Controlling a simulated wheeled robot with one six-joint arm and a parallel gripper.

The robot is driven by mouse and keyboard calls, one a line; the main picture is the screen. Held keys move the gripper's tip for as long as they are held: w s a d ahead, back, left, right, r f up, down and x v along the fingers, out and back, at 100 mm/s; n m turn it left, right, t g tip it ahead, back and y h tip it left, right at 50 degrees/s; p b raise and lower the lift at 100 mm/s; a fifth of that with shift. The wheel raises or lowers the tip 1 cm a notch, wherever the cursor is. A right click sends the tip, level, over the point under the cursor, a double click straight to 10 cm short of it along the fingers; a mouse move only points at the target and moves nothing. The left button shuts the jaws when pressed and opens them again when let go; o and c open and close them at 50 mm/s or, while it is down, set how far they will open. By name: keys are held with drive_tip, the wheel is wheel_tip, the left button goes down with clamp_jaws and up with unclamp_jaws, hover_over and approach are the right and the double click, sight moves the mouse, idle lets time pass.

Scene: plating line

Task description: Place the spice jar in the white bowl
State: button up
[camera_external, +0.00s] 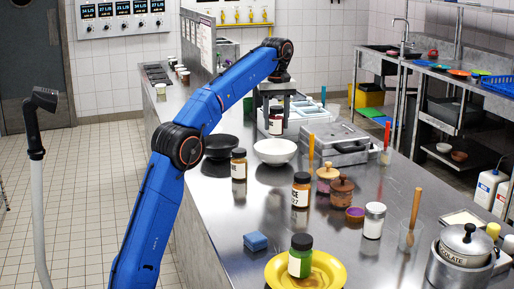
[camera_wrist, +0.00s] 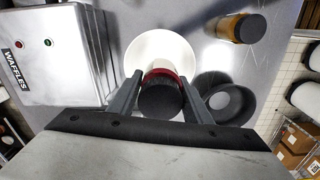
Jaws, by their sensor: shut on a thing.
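The held spice jar (camera_external: 276,125) has a white label and red showing; its dark round lid (camera_wrist: 160,98) faces the wrist camera. My gripper (camera_external: 276,108) is shut on it, with one finger on each side in the wrist view (camera_wrist: 160,92). The jar is held upright above the counter. The white bowl (camera_external: 275,152) stands on the counter, lower in the outside view than the jar. In the wrist view the jar overlaps the near part of the bowl (camera_wrist: 150,43). No contact between jar and bowl shows.
A black bowl (camera_external: 220,147) stands left of the white bowl. A metal waffle maker (camera_external: 338,143) is close on the right. Amber jars (camera_external: 239,164) (camera_external: 301,190), a yellow plate (camera_external: 278,273) with a green jar (camera_external: 300,256), and a blue sponge (camera_external: 255,241) stand nearer.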

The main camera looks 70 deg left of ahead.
drive_tip(key=shift+w+a+f, duration=0.1)
drive_tip(key=shift+a+f, duration=0.2)
drive_tip(key=shift+f, duration=4.75)
drive_tip(key=shift+f, duration=0.15)
drive_tip(key=o, duration=1.2)
wheel_tip(320, 180, up, 11)
drive_tip(key=shift+r, duration=0.65)
